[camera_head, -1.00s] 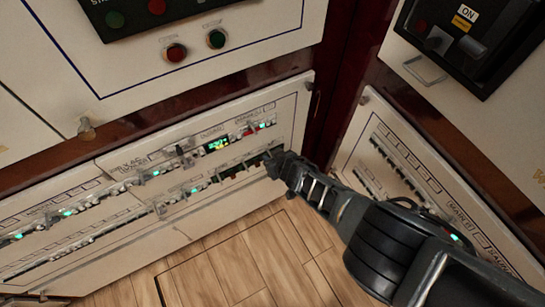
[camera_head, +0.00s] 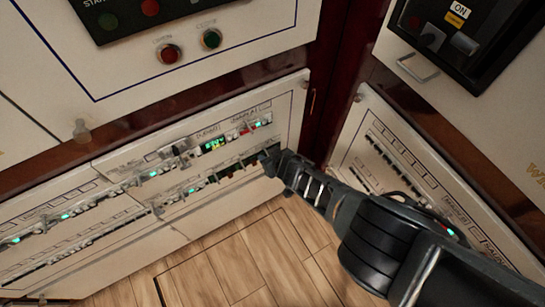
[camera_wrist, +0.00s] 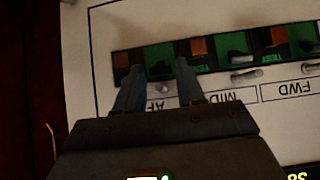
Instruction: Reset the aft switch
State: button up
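The lower-row breaker panel (camera_head: 285,120) is a white board with two rows of switches. In the wrist view its labels are upside down: FWD, MID and one partly covered that begins AF. The aft switch (camera_wrist: 159,69) is a dark lever in a green-backed slot above that label. My gripper (camera_wrist: 160,76) is open, with one fingertip on each side of this slot. I cannot tell whether the fingers touch the lever. In the head view my gripper (camera_head: 268,160) is at the right end of the lower row and hides the switch there.
The mid switch (camera_wrist: 236,46) and fwd switch (camera_wrist: 306,46) sit close beside, with brown blocks between slots. A second white panel (camera_head: 350,150) stands at the right. A metal handle (camera_head: 416,72) sticks out above it. Wooden floor (camera_head: 225,265) lies below.

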jog(key=p+v, duration=0.6)
jog(key=v, duration=0.1)
jog(key=shift+r+p, duration=0.2)
jog(key=shift+p, duration=0.15)
jog(key=shift+s+d, duration=0.15)
dwell(0.6)
